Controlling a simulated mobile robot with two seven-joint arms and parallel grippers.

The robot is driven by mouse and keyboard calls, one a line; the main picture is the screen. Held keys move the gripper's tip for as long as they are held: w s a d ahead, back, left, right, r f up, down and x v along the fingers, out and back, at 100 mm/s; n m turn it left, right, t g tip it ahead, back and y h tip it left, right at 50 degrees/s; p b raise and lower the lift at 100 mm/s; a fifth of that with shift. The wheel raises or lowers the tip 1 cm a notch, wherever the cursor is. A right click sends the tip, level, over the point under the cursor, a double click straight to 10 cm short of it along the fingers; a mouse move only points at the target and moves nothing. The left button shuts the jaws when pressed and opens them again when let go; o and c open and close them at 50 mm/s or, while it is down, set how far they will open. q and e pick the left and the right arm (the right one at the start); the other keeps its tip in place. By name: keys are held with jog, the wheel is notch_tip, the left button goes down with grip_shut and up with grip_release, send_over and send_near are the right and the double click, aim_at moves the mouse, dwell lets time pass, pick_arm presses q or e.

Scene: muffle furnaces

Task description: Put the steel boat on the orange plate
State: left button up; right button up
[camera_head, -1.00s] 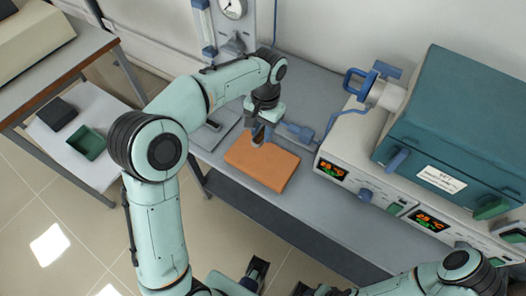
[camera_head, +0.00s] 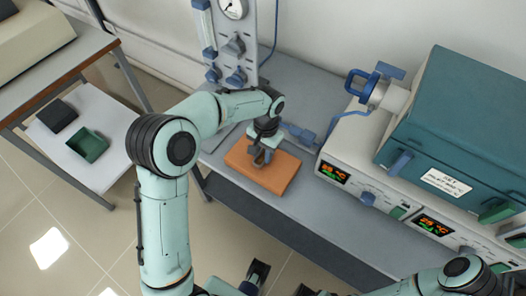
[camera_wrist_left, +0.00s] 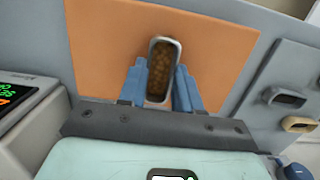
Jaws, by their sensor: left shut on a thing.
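The orange plate (camera_head: 285,175) lies flat on the grey bench and fills much of the left wrist view (camera_wrist_left: 100,40). The steel boat (camera_wrist_left: 161,70) is a narrow, rounded metal trough with brown grainy contents. My left gripper (camera_head: 261,157) is over the plate, shut on the boat, whose near end sits between the blue fingers in the left wrist view (camera_wrist_left: 160,92). The boat is over the plate's area; I cannot tell whether it touches the plate. In the head view the gripper partly hides it.
The teal-topped furnace (camera_head: 455,120) stands on the right, with a blue-handled fitting (camera_head: 375,90). A gauge panel (camera_head: 233,40) stands behind. Bare bench (camera_head: 300,215) lies in front of the plate.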

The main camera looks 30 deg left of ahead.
pick_arm(q)
jog(key=shift+f, duration=0.1)
jog(key=o, duration=0.6)
jog(key=shift+f, duration=0.1)
jog(key=o, duration=0.5)
jog(key=shift+c, duration=0.2)
notch_tip(320, 180, up, 12)
jog(key=w+p, duration=0.1)
jog(key=p, duration=0.1)
jog(key=shift+w+r, duration=0.2)
jog(key=shift+d, duration=0.1)
